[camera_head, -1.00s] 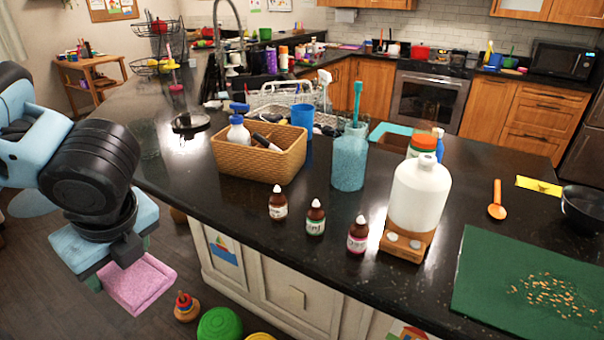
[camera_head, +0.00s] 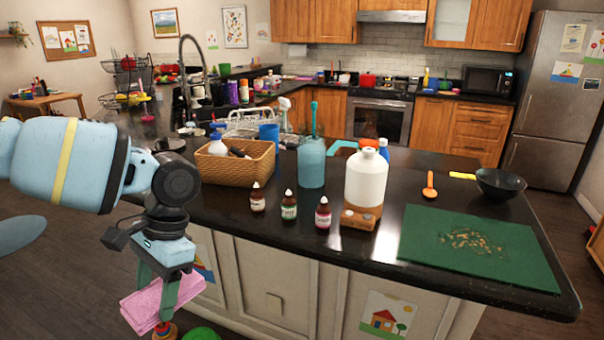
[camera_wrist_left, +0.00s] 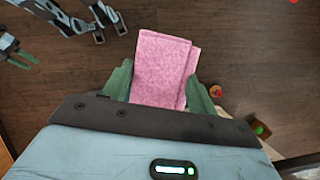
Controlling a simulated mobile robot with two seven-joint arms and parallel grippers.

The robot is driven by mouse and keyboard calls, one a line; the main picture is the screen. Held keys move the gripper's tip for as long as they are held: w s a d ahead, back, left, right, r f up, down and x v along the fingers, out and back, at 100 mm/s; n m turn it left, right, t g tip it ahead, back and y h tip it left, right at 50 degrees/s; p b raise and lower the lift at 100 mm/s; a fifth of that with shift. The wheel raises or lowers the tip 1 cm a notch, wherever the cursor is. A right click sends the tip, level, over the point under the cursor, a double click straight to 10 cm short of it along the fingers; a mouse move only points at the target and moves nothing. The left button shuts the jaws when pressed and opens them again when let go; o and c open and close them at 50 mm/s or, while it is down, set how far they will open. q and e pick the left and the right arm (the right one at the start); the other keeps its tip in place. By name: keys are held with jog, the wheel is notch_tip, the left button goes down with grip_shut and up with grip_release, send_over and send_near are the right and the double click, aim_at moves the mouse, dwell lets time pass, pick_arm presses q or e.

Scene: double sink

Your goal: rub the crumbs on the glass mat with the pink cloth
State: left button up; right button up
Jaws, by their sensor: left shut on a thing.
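The pink cloth (camera_head: 150,306) is folded and held in my left gripper (camera_head: 166,300), beside the front of the counter at the left and below its top. In the left wrist view the cloth (camera_wrist_left: 162,68) sits between the two green fingers of the left gripper (camera_wrist_left: 160,85), which are shut on it. The green glass mat (camera_head: 420,225) lies flat on the counter at the right, well away from the gripper. Tan crumbs (camera_head: 472,241) are scattered on its middle. My right gripper is not clearly seen in the head view.
A white jug on a brown base (camera_head: 364,190), several small dropper bottles (camera_head: 289,206), a blue tumbler (camera_head: 311,163) and a wicker basket (camera_head: 235,165) stand between cloth and mat. An orange spoon (camera_head: 429,188) and dark bowl (camera_head: 501,182) lie behind the mat.

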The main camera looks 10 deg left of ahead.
pick_arm(q)
jog(key=w+a+r+n+h, duration=0.1)
jog(key=a+r+n+h, duration=0.1)
jog(key=a+n, duration=0.5)
jog(key=w+a+r+n+h, duration=0.15)
jog(key=a+n, duration=0.25)
jog(key=a, duration=0.5)
jog(key=s+a+n+h, duration=0.2)
jog(key=s+a+n, duration=0.1)
jog(key=s+a, duration=0.5)
jog(key=s+a+f+n+t, duration=0.1)
jog(key=s+a+f+n, duration=0.1)
jog(key=s+a+f, duration=0.3)
jog(key=w+d+f+m, duration=0.2)
jog(key=w+d+f, duration=0.25)
jog(key=d, duration=0.45)
jog(key=w+d+f+m, duration=0.25)
jog(key=d+f, duration=0.25)
jog(key=d, duration=0.4)
jog(key=w+d+r+m+y, duration=0.1)
jog(key=w+d+r+m, duration=0.1)
jog(key=d, duration=0.6)
jog(key=w+d+r+m+g+y, duration=0.1)
jog(key=w+d+r+m+y, duration=0.1)
jog(key=d, duration=0.7)
notch_tip(320, 180, up, 2)
jog(key=w+m, duration=0.1)
jog(key=w, duration=0.1)
jog(key=shift+w+d+r+g, duration=0.2)
jog(key=shift+w+d+g, duration=0.1)
